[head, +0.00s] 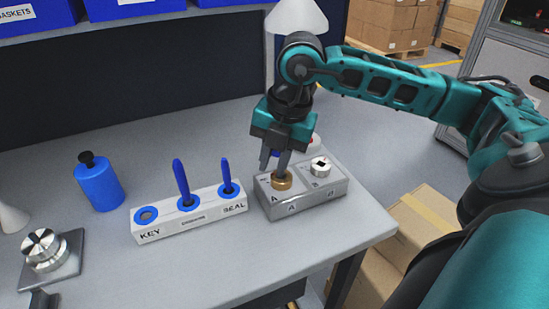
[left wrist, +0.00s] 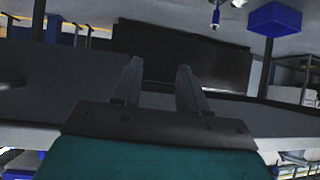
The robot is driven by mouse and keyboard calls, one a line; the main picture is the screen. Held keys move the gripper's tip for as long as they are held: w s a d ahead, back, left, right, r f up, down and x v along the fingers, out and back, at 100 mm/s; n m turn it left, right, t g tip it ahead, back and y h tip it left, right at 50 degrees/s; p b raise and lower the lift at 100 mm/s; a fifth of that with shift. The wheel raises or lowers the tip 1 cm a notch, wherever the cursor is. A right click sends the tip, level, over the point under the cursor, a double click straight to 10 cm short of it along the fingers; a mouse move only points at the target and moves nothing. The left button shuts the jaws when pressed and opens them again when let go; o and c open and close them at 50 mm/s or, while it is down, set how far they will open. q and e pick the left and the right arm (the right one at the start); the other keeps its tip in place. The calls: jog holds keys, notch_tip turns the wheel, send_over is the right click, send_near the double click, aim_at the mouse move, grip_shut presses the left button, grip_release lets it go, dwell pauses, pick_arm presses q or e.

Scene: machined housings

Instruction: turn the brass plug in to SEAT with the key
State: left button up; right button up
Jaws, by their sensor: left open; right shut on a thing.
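The brass plug (head: 282,184) sits in bore A of the grey housing block (head: 300,203), near the table's right edge. My right gripper (head: 274,166) points down over the plug, its fingers reaching almost to its top. It is shut on the key, which the fingers largely hide; the KEY hole of the white rack (head: 190,213) is empty. The plug's slot and any SEAT mark cannot be made out. A silver plug (head: 320,167) with a dark slot sits in bore B. My left gripper (left wrist: 160,82) is open and empty in the left wrist view.
Two blue-handled tools (head: 182,182) stand in the rack. A silver knobbed part (head: 45,250) on a plate is at the left. A round whitish thing with red is partly hidden behind the block. The table's front middle is clear.

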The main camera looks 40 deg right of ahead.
grip_shut()
jog(key=shift+m, duration=0.9)
jog(key=shift+m+h, duration=0.3)
jog(key=shift+m, duration=0.2)
jog(key=shift+m+b, duration=0.4)
jog(key=shift+m, duration=1)
jog(key=shift+h, duration=0.3)
